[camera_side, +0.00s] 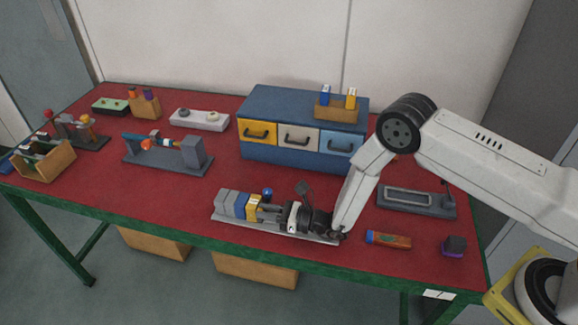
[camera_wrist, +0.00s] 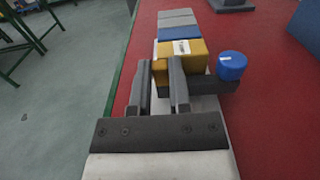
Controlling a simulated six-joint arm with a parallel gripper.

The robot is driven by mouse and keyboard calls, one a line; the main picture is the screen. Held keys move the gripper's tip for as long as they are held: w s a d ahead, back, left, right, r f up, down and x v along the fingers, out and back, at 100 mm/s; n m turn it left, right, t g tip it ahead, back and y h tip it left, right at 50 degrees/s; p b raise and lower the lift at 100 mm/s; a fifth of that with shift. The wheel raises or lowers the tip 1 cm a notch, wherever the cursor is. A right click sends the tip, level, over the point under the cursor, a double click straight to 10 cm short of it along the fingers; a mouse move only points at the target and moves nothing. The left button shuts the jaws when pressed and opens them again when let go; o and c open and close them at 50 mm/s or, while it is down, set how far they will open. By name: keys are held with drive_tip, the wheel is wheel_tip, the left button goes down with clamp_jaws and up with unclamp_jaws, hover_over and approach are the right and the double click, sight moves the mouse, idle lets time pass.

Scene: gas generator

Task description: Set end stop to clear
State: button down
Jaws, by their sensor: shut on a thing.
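A low fixture with a pale grey base (camera_side: 232,224) lies near the table's front edge. On it stand a grey block (camera_side: 227,203), a blue block (camera_side: 240,206) and a yellow block (camera_side: 253,208) in a row. In the wrist view the yellow block (camera_wrist: 189,55) carries a small white label, and a blue round knob (camera_wrist: 232,66) sits on a dark arm at its right. My gripper (camera_side: 268,212) lies low along the fixture, pointing left. In the wrist view its two fingers (camera_wrist: 160,75) are shut around a narrow yellow part beside the labelled block. The contact is partly hidden.
A blue drawer cabinet (camera_side: 290,106) stands behind the fixture. An orange-red cylinder (camera_side: 388,240) and a dark purple-based block (camera_side: 454,246) lie to the right, near a grey tray-like device (camera_side: 415,201). Another grey fixture (camera_side: 170,157) stands back left. Red table is clear between.

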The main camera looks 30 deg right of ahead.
drive_tip(key=shift+d, duration=0.1)
drive_tip(key=v, duration=0.9)
drive_tip(key=shift+s+d, duration=0.25)
drive_tip(key=shift+s, duration=0.05)
drive_tip(key=c, duration=0.6)
unclamp_jaws()
drive_tip(key=shift+o, duration=0.2)
drive_tip(key=shift+s+d, duration=0.1)
drive_tip(key=shift+v, duration=3.8)
